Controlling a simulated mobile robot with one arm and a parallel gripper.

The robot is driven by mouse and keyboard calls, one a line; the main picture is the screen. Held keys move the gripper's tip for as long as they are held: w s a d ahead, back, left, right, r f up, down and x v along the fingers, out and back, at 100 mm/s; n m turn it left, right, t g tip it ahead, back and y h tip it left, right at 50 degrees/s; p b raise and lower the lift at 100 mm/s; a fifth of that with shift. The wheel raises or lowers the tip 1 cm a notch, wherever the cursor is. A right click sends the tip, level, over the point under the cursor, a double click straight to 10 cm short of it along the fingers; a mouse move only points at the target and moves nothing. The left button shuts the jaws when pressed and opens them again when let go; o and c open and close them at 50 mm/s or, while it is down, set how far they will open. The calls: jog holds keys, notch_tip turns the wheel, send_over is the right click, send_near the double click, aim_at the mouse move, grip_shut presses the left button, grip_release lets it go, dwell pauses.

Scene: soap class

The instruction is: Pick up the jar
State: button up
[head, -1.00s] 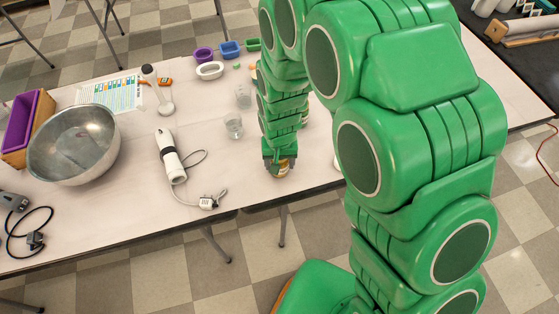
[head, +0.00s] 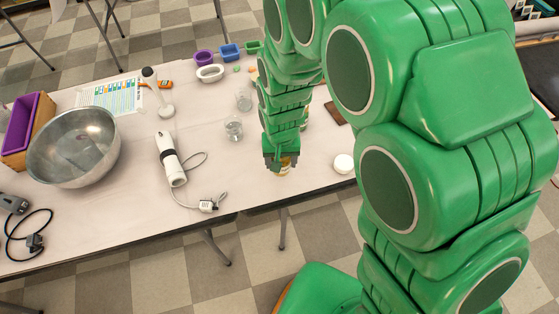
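My gripper (head: 283,163) points down near the front edge of the table (head: 235,180). A small jar (head: 284,170) with a yellowish band shows just below and between its fingers. The gripper and arm hide most of the jar. I cannot tell whether the fingers are closed on it, or whether it rests on the table or is slightly above it.
A round white object (head: 343,163) lies right of my gripper. Left are clear glasses (head: 233,129), a white hand blender (head: 170,160) with its cord, and a large metal bowl (head: 75,150). Small coloured trays (head: 230,51) stand at the back.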

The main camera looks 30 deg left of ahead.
jog(key=s+d+r, duration=0.8)
jog(key=s+d, duration=0.1)
jog(key=shift+r, duration=0.15)
dwell(0.4)
jog(key=shift+w, duration=0.1)
jog(key=w+d+r+m, duration=0.1)
jog(key=w+m, duration=0.3)
jog(key=w, duration=0.9)
jog(key=w+d+m, duration=0.2)
jog(key=w+m, duration=0.2)
jog(key=w, duration=0.8)
jog(key=w+d+m, duration=0.9)
jog(key=w+d, duration=1.1)
jog(key=shift+w+a+f, duration=0.1)
jog(key=shift+w+f, duration=1.5)
jog(key=shift+w, duration=0.7)
jog(key=shift+w+f, duration=1.55)
jog(key=shift+w, duration=0.7)
jog(key=shift+w+a+f, duration=0.1)
jog(key=shift+w+f, duration=1.5)
jog(key=shift+w, duration=0.7)
